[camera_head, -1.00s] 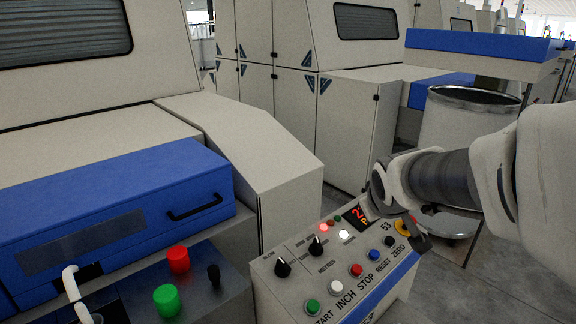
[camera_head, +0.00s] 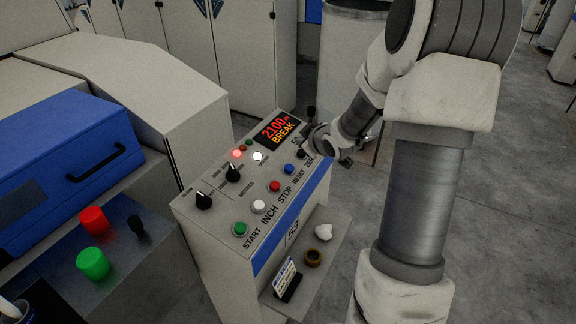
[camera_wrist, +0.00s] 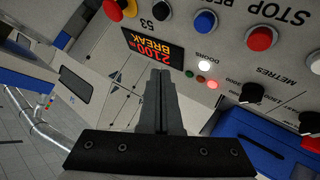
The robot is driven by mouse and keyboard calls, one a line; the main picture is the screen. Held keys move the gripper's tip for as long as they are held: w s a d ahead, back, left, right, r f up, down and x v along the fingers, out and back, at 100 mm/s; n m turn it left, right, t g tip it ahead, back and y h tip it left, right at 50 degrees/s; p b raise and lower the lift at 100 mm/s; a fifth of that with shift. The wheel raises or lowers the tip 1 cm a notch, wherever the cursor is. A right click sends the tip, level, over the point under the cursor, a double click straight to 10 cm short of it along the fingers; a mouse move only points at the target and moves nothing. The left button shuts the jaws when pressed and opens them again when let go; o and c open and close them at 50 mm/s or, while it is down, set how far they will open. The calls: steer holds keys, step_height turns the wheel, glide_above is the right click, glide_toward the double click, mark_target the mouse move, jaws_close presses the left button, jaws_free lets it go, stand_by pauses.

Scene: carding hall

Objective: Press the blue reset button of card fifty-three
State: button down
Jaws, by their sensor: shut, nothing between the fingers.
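The control panel of card 53 (camera_head: 215,205) slopes below a lit display (camera_head: 277,130) reading 2100 m and BREAK. The blue RESET button (camera_head: 289,169) lies between the red STOP button (camera_head: 274,186) and a black button by ZERO. In the wrist view the panel is upside down, with the blue button (camera_wrist: 205,20) at top centre, beside the red one (camera_wrist: 260,38). My gripper (camera_wrist: 160,75) is shut and empty, its fingers apart from the blue button in the picture. In the head view my gripper (camera_head: 318,140) is over the panel's far right end, partly hiding it.
Green START (camera_head: 240,229) and white INCH (camera_head: 259,206) buttons and two black knobs sit on the panel. A yellow-and-red button (camera_wrist: 115,8) is at its end. Open floor lies to the right.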

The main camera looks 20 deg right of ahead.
mark_target(290, 164)
steer(key=shift+f, duration=0.15)
steer(key=f+b, duration=0.2)
steer(key=b, duration=0.1)
steer(key=w+a+f+b, duration=0.1)
steer(key=f+b, duration=0.1)
steer(key=f, duration=0.1)
steer(key=f+b, duration=0.3)
steer(key=shift+w+a+f+b, duration=0.15)
steer(key=shift+w+a+b, duration=0.1)
steer(key=shift+w+b, duration=0.15)
steer(key=shift+f, duration=0.1)
stand_by(1.9)
steer(key=shift+w+f+b, duration=0.1)
steer(key=shift+f+b, duration=0.2)
steer(key=shift+b, duration=0.1)
steer(key=shift+a+f+b, duration=0.1)
steer(key=shift+f+b, duration=0.4)
stand_by(0.5)
steer(key=shift+r, duration=0.1)
steer(key=shift+r+p, duration=0.85)
steer(key=shift+p, duration=0.05)
steer(key=r+p, duration=0.1)
steer(key=s+r+p, duration=0.1)
steer(key=r+p, duration=0.1)
steer(key=d+r+p, duration=0.1)
steer(key=r+p, duration=0.1)
steer(key=shift+s, duration=0.15)
